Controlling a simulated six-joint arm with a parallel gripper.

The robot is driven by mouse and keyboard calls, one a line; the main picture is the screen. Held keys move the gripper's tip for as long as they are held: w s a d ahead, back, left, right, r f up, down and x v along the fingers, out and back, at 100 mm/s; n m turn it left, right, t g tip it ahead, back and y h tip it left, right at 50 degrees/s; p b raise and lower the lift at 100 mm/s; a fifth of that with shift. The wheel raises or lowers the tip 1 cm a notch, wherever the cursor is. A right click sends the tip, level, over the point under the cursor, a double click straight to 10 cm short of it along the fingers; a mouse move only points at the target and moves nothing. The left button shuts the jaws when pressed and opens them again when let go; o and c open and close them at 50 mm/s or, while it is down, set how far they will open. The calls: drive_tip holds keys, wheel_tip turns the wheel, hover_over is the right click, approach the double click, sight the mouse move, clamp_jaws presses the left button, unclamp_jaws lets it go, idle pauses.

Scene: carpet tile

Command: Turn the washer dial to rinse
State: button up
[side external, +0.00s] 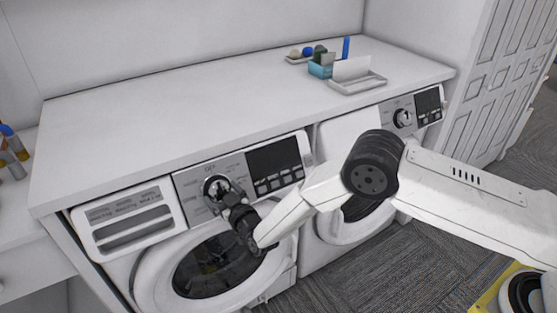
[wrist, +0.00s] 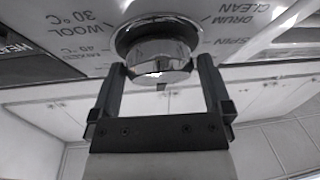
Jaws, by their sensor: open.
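The washer dial (wrist: 157,55) is a shiny silver knob on the control panel, seen upside down in the wrist view, with printed labels such as wool, spin and drum clean around it. In the side view the dial (side external: 216,187) sits on the left washer's grey panel (side external: 190,188), left of its dark display. My gripper (side external: 226,197) is right at the dial. In the wrist view its two black fingers (wrist: 160,75) are open, one on each side of the knob. I cannot tell whether they touch it. The dial's pointer and a rinse label cannot be made out.
A second machine with its own dial (side external: 403,118) stands to the right. The white countertop (side external: 220,95) above is mostly clear, with a white tray (side external: 358,84) and a blue box (side external: 320,70) at the back right. The round washer door (side external: 212,265) lies below the panel.

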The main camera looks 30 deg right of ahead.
drive_tip(key=shift+w, duration=0.1)
drive_tip(key=c, duration=0.9)
drive_tip(key=shift+c, duration=0.2)
drive_tip(key=shift+n, duration=0.4)
drive_tip(key=n+y, duration=0.1)
drive_tip(key=n, duration=0.2)
drive_tip(key=n+g+y, duration=0.1)
drive_tip(key=n, duration=0.2)
drive_tip(key=shift+d+r+g+y, duration=0.1)
drive_tip(key=shift+d+g+y, duration=0.1)
drive_tip(key=shift+g+y, duration=0.15)
drive_tip(key=shift+n+g+y, duration=0.75)
drive_tip(key=shift+n+g, duration=0.1)
drive_tip(key=shift+n, duration=1.25)
drive_tip(key=o, duration=0.9)
